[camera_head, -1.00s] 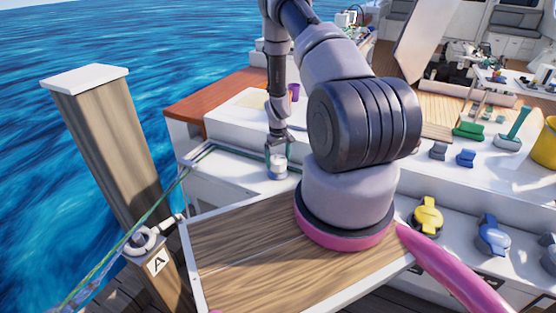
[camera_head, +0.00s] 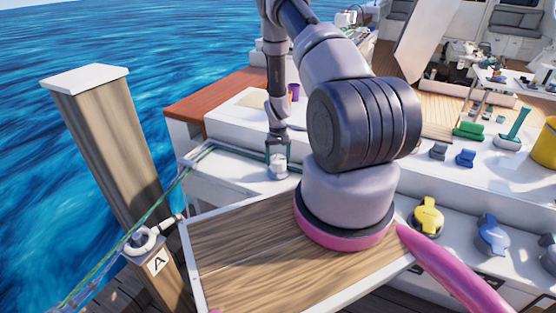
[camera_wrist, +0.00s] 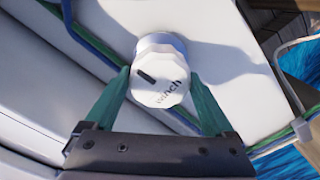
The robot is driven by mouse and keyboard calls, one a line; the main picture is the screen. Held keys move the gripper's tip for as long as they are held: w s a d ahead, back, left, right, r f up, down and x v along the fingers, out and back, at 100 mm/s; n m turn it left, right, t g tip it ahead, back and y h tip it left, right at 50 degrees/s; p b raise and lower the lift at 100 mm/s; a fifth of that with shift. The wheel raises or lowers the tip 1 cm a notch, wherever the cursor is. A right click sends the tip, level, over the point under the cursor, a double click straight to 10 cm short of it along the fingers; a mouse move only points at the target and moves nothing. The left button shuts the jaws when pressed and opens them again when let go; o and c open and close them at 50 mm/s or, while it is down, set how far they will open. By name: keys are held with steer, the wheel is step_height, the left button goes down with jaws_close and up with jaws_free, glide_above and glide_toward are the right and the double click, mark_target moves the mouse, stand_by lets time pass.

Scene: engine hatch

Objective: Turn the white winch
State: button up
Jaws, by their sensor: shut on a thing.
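The white winch (camera_wrist: 160,72) is a short faceted knob with the word "winch" and a dark mark on its top. It stands on the white boat deck and shows small in the head view (camera_head: 278,170). My gripper (camera_wrist: 158,88) has its two green fingers on opposite sides of the winch, shut on it. In the head view my gripper (camera_head: 278,158) points down at the winch. The fingers' contact points are partly hidden by the knob.
A green rope (camera_head: 200,157) runs along the deck edge close by the winch. Yellow (camera_head: 428,215) and blue (camera_head: 491,235) valves sit to the right. A wooden post (camera_head: 112,140) stands at the left, with water beyond.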

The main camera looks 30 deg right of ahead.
mark_target(278, 158)
steer(key=shift+m, duration=2.3)
steer(key=o, duration=1.1)
steer(key=shift+r, duration=0.1)
step_height(278, 158, up, 11)
steer(key=shift+f, duration=0.15)
